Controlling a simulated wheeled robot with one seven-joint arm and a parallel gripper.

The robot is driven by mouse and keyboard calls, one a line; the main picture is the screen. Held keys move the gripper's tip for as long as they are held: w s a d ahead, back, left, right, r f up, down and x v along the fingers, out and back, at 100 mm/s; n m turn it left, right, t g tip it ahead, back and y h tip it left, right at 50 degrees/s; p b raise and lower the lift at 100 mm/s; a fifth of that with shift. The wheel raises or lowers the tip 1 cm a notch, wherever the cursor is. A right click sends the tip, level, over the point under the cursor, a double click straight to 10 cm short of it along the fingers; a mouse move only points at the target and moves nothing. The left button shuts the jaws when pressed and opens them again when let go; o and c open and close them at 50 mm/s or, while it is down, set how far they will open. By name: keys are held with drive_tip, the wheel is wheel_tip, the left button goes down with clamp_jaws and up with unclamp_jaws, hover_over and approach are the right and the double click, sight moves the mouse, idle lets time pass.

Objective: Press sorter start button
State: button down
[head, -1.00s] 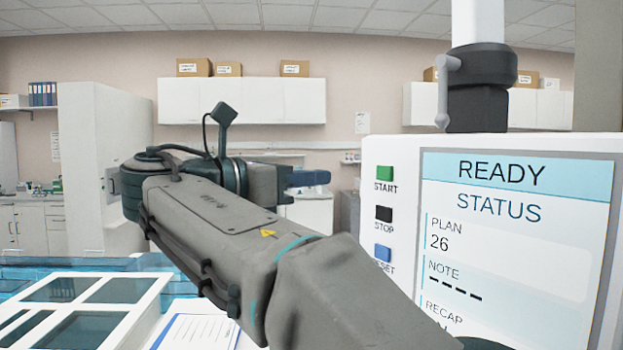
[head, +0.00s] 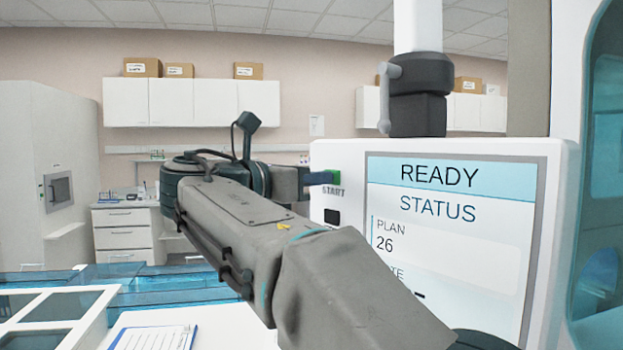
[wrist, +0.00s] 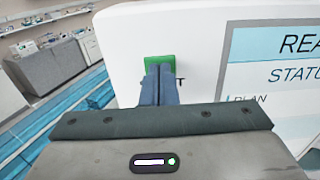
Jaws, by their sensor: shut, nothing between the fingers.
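The green START button (head: 328,177) is on the left side of the white sorter panel (head: 350,158). It also shows in the wrist view (wrist: 159,62), directly beyond my fingertips. My gripper (head: 306,180) is shut and empty, its blue fingers pointing at the button. In the wrist view the shut fingertips (wrist: 159,70) overlap the lower part of the button; I cannot tell whether they touch it. The screen (head: 455,210) reads READY, STATUS, PLAN 26. The black STOP button (head: 331,216) shows below START. My arm hides the RESET button.
A clipboard (head: 155,338) and a white tray with dark panes (head: 60,312) lie at the lower left. Blue translucent track (head: 170,288) runs along the left.

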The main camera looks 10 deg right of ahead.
drive_tip(key=shift+w+d+p, duration=0.2)
drive_tip(key=shift+d+p, duration=0.4)
drive_tip(key=shift+p, duration=0.1)
drive_tip(key=shift+r, duration=0.1)
drive_tip(key=p+v, duration=0.1)
drive_tip(key=v, duration=1.3)
drive_tip(key=shift+a, duration=0.2)
drive_tip(key=shift+w+d, duration=0.1)
